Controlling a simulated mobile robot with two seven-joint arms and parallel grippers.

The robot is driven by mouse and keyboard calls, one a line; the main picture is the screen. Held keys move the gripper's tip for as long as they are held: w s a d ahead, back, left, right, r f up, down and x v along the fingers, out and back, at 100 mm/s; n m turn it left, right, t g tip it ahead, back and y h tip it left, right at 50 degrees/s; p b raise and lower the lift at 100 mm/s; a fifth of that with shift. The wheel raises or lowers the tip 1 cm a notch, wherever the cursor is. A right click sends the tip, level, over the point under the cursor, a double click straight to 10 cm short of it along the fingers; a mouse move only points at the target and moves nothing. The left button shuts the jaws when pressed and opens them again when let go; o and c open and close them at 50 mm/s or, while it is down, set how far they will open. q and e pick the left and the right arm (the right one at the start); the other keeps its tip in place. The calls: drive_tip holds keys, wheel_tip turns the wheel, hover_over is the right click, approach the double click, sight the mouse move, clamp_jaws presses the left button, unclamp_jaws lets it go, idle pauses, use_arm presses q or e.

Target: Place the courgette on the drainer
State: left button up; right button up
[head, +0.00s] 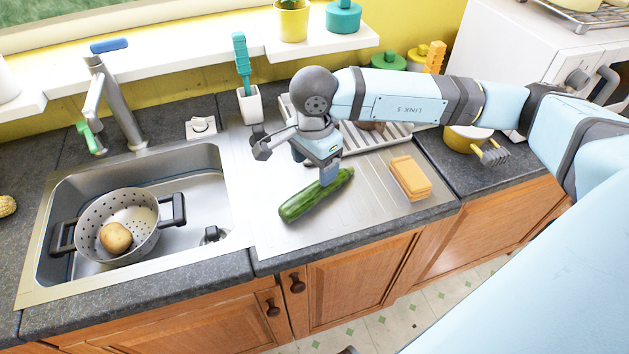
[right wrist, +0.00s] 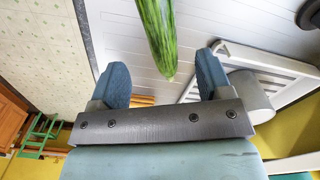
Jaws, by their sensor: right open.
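The green courgette (head: 305,202) lies at a slant on the ribbed steel drainer (head: 375,208) right of the sink. My right gripper (head: 329,177) points down over the courgette's right part, with its fingers close to it. In the right wrist view the gripper (right wrist: 163,72) is open, its two blue fingers wide apart. The courgette's near end (right wrist: 168,72) shows between the fingertips, clear of both. The head view does not show the far finger clearly. My left gripper is not in view.
An orange-and-tan sponge (head: 409,181) lies on the drainer at right. A pale rack (head: 357,141) stands behind the arm, and a white holder with a teal brush (head: 249,105) at the back. The sink holds a grey colander (head: 89,218) with a potato (head: 116,238).

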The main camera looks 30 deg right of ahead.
sight(315, 187)
drive_tip(key=shift+r, duration=1.7)
